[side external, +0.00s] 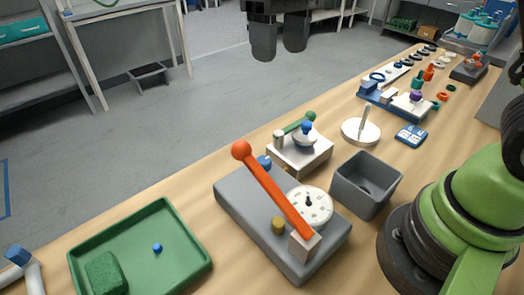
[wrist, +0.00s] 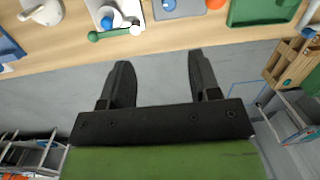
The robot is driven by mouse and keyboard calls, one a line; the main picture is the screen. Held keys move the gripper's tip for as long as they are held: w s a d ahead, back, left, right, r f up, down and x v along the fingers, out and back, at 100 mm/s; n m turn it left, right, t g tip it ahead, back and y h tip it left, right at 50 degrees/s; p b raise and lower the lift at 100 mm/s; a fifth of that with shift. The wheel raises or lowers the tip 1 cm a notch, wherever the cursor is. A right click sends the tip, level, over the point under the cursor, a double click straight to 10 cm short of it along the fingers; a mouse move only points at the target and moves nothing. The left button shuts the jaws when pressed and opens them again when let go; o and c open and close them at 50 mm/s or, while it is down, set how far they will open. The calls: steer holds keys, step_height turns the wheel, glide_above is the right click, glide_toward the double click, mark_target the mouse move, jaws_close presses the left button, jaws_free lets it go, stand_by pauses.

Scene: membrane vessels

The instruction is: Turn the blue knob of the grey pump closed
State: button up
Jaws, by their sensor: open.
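The grey pump (side external: 238,205) sits on the wooden bench. It has a long orange lever (side external: 270,188) with a ball end and a white dial (side external: 311,207). The blue knob (side external: 265,162) is at the pump's far edge, partly behind the lever. A yellow knob (side external: 278,226) is nearer the front. In the wrist view the grey pump (wrist: 182,9) shows only in part at the top edge. My gripper (side external: 279,54) is open and empty, high up beyond the bench's far edge and away from the knob. Its two fingers also show in the wrist view (wrist: 160,62).
A white block device (side external: 302,158) with a blue-topped dome and green handle stands behind the pump. A grey bin (side external: 366,184) is to the right. A green tray (side external: 140,245) with a sponge (side external: 107,273) and blue ball (side external: 157,248) is to the left.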

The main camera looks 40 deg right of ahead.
mark_target(263, 159)
steer(key=w+a+f+n+g+h, duration=0.1)
steer(key=w+a+f+g, duration=0.1)
steer(key=f, duration=0.4)
steer(key=w+a+f+n+g+h, duration=0.1)
steer(key=w+a+f, duration=0.1)
steer(key=f, duration=0.3)
steer(key=x, duration=1)
steer(key=shift+s+a+f, duration=0.1)
steer(key=shift+s, duration=0.15)
steer(key=c, duration=0.9)
